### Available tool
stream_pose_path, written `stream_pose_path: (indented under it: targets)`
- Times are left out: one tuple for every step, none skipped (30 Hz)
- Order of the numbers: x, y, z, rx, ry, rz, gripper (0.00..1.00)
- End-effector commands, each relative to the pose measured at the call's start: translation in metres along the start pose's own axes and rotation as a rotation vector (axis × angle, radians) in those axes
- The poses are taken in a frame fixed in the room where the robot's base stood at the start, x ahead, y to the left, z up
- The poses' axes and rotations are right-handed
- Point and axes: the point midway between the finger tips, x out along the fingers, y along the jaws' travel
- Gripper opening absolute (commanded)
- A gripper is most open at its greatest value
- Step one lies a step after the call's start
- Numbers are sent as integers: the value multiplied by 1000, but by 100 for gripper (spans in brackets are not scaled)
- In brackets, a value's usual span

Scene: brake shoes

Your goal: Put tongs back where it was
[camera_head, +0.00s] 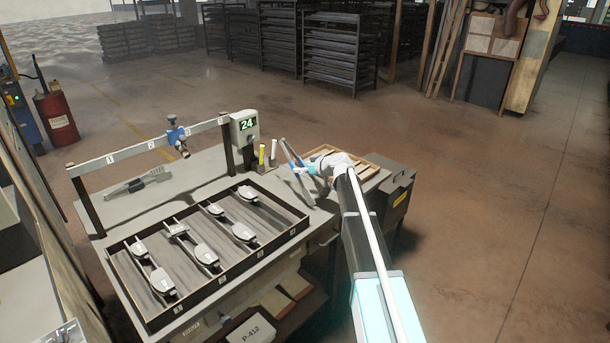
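The tongs (291,155) are a long two-legged tool with blue and grey parts at the right end of the workbench. They stand tilted above the bench top, beside the number display. My gripper (312,170) reaches in from the right and meets the tongs near their middle. It appears shut on them, though the fingers are small and partly hidden by the tool and my wrist. Whether the tongs' lower end touches the bench cannot be told.
A dark-rimmed tray (148,322) with several brake shoes (205,255) fills the bench front. A numbered rail (140,155) carrying a blue device (177,136) and a display (244,127) stand behind. A wooden crate (368,170) and dark bin (392,195) are at right.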

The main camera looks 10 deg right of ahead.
Motion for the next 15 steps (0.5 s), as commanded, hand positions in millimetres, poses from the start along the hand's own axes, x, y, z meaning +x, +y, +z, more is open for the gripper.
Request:
stream_pose_path:
  targets:
    - [3,0,7,0,0,0,76]
    - [4,0,8,0,0,0,76]
    - [4,0,10,0,1,0,76]
    - [4,0,10,0,1,0,76]
    - [5,0,11,0,1,0,76]
    - [5,0,11,0,1,0,76]
    - [5,0,11,0,1,0,76]
    - [5,0,11,0,1,0,76]
    - [5,0,11,0,1,0,76]
    - [5,0,11,0,1,0,76]
    - [4,0,11,0,1,0,76]
    - [4,0,11,0,1,0,76]
    - [4,0,11,0,1,0,76]
    - [4,0,10,0,1,0,76]
    - [4,0,10,0,1,0,76]
